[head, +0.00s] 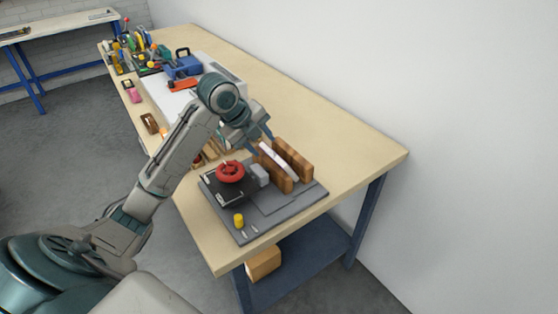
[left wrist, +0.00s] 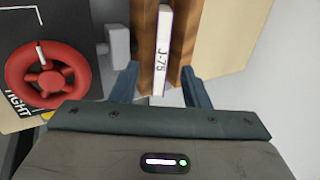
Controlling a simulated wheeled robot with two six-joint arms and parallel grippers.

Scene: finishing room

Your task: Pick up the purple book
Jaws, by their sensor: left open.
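The book (head: 278,161) stands on edge between two upright wooden slabs on a grey board at the near end of the bench. In the left wrist view its pale spine (left wrist: 163,50) reads "J-75" and has thin purple edges; its covers are mostly hidden by the slabs. My left gripper (head: 257,137) is open beside the book's far end. In the left wrist view the fingers of the gripper (left wrist: 160,85) lie on either side of the book's near end, with gaps on both sides. I cannot tell how deep they reach. My right gripper is not in view.
A red handwheel (head: 230,172) on a black plate and a small grey block (head: 260,175) sit left of the wooden slabs (head: 293,158). A yellow knob (head: 239,220) is at the board's front. Bare bench top lies to the right; a white wall runs behind.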

